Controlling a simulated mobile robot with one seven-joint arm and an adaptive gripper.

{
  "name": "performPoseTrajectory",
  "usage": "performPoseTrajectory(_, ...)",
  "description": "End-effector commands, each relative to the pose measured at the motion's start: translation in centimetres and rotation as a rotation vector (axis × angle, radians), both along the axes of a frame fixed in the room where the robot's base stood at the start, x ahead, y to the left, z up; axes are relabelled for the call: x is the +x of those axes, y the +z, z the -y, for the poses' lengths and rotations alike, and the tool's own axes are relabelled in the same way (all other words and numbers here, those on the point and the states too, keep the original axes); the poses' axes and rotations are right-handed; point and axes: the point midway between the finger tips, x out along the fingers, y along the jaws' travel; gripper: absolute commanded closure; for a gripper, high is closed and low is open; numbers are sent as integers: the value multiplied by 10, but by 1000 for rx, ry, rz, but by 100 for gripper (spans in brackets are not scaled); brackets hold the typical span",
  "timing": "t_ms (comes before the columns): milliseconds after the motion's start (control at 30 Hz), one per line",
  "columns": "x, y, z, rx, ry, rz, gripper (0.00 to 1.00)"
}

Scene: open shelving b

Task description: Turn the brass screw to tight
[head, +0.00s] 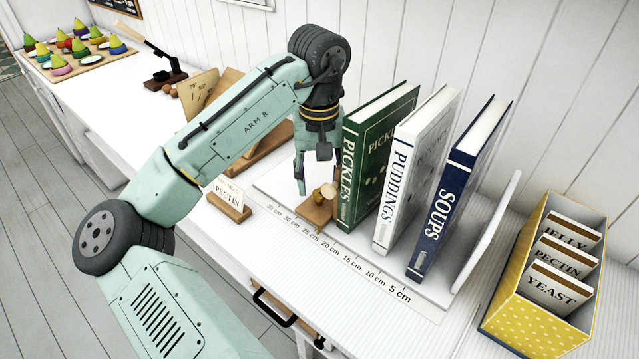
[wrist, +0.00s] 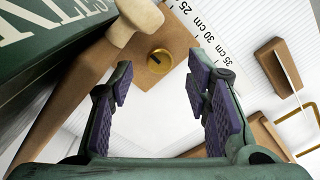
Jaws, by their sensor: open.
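The brass screw (head: 327,190) is a small round knob on a wooden block (head: 314,212) beside the green PICKLES book. In the wrist view the brass screw (wrist: 159,57) shows as a gold disc with a dark mark at its middle, set in the wooden block (wrist: 178,38). A pale wooden knob (wrist: 137,20) stands close to its left. My gripper (head: 318,178) points down over the block. In the wrist view my gripper (wrist: 160,78) is open, with purple pads on either side and nothing between them. The screw lies just beyond the fingertips, and contact does not show.
Green PICKLES (head: 375,150), white PUDDINGS (head: 415,165) and blue SOUPS (head: 460,190) books stand to the right on a white board with a centimetre scale (head: 345,258). A PECTIN card holder (head: 229,207) is at left. A yellow card box (head: 520,297) stands far right.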

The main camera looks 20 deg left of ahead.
Motion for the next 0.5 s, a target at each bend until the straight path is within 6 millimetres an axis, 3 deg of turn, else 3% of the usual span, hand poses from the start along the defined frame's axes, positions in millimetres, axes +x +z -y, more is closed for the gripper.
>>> performPoseTrajectory(200, 0, -22, 0, 0, 0, 0, 56)
performPoseTrajectory(500, 0, -26, 0, 0, 0, 1, 56)
